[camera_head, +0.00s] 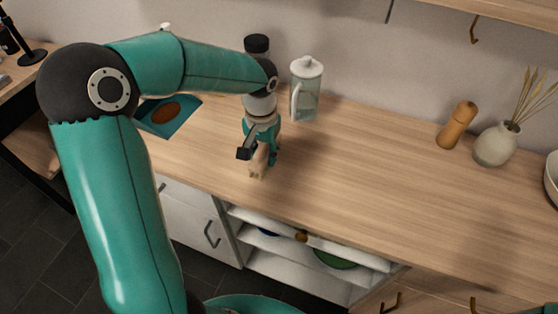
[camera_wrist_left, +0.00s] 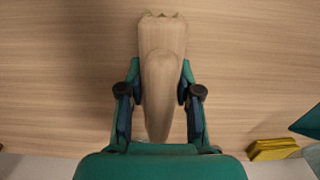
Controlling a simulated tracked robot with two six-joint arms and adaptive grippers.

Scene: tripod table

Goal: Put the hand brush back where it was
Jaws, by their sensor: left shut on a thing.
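The hand brush (camera_head: 258,163) is a pale wooden piece held below my left gripper (camera_head: 262,148), over the wooden counter, in the head view. In the left wrist view the brush (camera_wrist_left: 162,75) lies between the two fingers of my left gripper (camera_wrist_left: 160,95), which are shut on its sides. Its wide, jagged end points to the top of that view. I cannot tell whether the brush touches the counter. My right gripper is not in view.
The counter (camera_head: 350,160) is clear to the right of the brush. A glass jug with a white lid (camera_head: 306,90) stands behind it. A wooden mill (camera_head: 457,125) and a vase (camera_head: 494,145) stand right. A yellow block (camera_wrist_left: 273,149) shows in the wrist view.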

